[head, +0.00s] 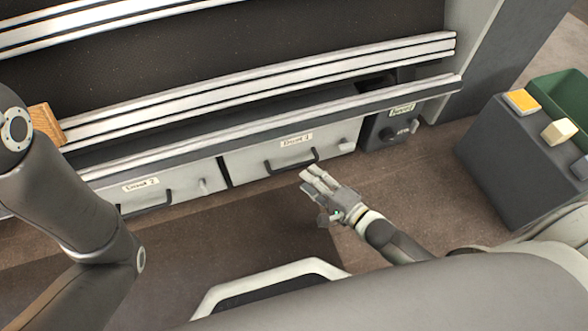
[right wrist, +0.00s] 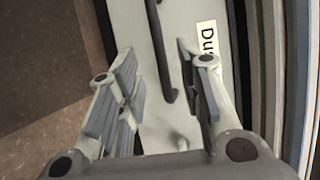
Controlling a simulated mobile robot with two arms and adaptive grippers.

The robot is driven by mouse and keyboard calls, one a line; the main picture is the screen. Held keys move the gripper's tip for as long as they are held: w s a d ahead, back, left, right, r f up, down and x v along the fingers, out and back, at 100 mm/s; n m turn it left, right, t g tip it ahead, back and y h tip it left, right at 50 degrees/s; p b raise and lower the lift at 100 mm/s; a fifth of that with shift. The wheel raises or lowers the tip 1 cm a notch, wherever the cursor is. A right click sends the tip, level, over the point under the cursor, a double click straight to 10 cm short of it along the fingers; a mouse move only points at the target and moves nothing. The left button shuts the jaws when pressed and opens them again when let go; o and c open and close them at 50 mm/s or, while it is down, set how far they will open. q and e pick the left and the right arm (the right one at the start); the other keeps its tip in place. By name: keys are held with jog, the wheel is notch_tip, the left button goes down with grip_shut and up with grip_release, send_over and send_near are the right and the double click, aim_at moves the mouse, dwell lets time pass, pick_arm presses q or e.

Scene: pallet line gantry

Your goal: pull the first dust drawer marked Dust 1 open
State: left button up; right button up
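The Dust 1 drawer (head: 250,166) is a pale front low on the machine, and it looks shut. Its dark bar handle (head: 292,163) and a small pale knob (head: 345,145) show on it. My right gripper (head: 308,180) is open and empty just in front of the drawer, near the handle. In the right wrist view, the handle (right wrist: 162,60) lies ahead in the gap between the open fingers (right wrist: 163,92), with no contact visible. Part of the label (right wrist: 206,40) is hidden by a finger. My left arm is at the left, its gripper out of view.
The Dust 2 drawer (head: 175,188) is to the left, also shut-looking. A dark grey cabinet (head: 510,160) with coloured blocks and a green bin (head: 560,95) stand farther right. Floor before the drawers is clear.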

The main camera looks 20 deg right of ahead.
aim_at(295, 165)
jog(key=shift+b+x, duration=1.95)
jog(key=shift+x, duration=1.75)
jog(key=shift+f, duration=0.1)
grip_shut()
